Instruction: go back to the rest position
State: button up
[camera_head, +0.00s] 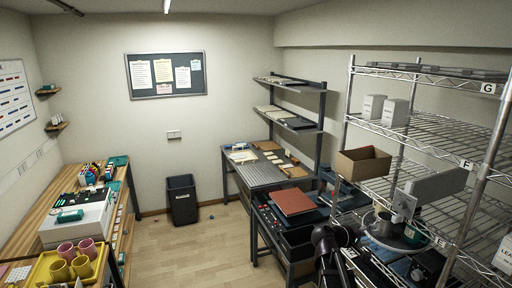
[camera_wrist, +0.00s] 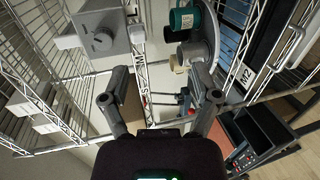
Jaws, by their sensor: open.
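My gripper (camera_wrist: 162,80) is open in the wrist view, with nothing between its two dark fingers. Beyond them is the grey mug press (camera_wrist: 100,36), upper left, and a round plate (camera_wrist: 212,48) with a teal mug (camera_wrist: 184,19) and a darker mug beside it. The gripper looks apart from these.
The wire rack (camera_head: 398,152) stands close to my arm, with a cardboard box (camera_head: 362,163) on it. A steel bench (camera_head: 258,176) is behind. On the left table, a yellow tray (camera_head: 42,270) holds several pink and yellow mugs. A black bin (camera_head: 182,200) stands by the wall; the middle floor is mostly clear.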

jog(key=s+a+f+m+g+y+b, duration=0.1)
jog(key=s+a+f+y+b, duration=0.2)
jog(key=f, duration=0.5)
jog(key=s+a+f+m+g+y+b, duration=0.1)
jog(key=s+a+f+m+y+b, duration=0.1)
jog(key=s+a+f+y, duration=0.45)
jog(key=s+a+f+g+y+b, duration=0.2)
jog(key=s+a+f+y+b, duration=0.2)
jog(key=a+f, duration=0.5)
jog(key=s+a+y, duration=0.1)
jog(key=s+a, duration=0.1)
jog(key=shift+a+f+m, duration=0.35)
jog(key=shift+f+m, duration=0.05)
